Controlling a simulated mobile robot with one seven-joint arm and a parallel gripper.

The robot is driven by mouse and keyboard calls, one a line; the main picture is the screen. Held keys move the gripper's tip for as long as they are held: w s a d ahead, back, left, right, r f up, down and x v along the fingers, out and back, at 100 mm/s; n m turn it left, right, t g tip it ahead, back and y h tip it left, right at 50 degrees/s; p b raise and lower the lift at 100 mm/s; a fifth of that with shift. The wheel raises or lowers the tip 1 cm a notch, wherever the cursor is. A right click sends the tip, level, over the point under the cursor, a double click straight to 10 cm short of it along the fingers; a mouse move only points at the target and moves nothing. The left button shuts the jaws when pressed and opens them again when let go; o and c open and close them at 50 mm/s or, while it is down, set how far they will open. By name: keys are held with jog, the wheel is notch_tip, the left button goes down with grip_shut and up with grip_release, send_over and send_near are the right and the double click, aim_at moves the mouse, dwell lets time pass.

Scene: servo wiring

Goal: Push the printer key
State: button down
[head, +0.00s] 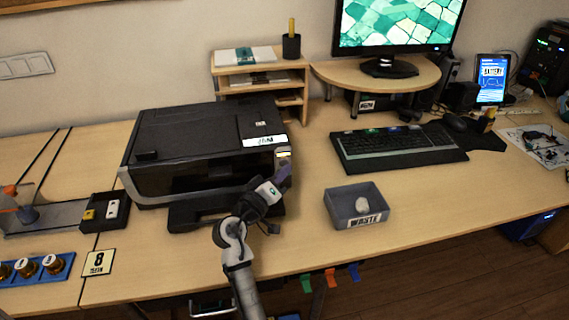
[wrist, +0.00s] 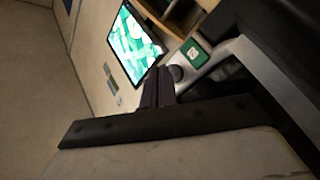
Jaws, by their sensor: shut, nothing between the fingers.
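The black printer (head: 205,140) stands on the desk, with a small grey panel and a yellow-lit strip (head: 284,153) at its right front corner. In the wrist view, a green square (wrist: 193,52) with a white mark, which looks like the printer key, sits on a light grey panel. My gripper (head: 286,174) is shut and empty at the printer's right front, just below the yellow strip.
A grey WASTE bin (head: 357,205) with a pale lump in it stands to the right. The keyboard (head: 400,150) lies beyond it. A wooden shelf (head: 262,75) and the monitor stand at the back. Bare desk lies between the printer and the keyboard.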

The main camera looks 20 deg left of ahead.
jog(key=shift+s, duration=0.1)
jog(key=shift+s+d, duration=0.55)
jog(key=shift+s, duration=0.25)
jog(key=shift+s+d, duration=0.6)
jog(key=shift+s, duration=0.2)
jog(key=shift+s+d, duration=0.55)
jog(key=shift+s, duration=0.25)
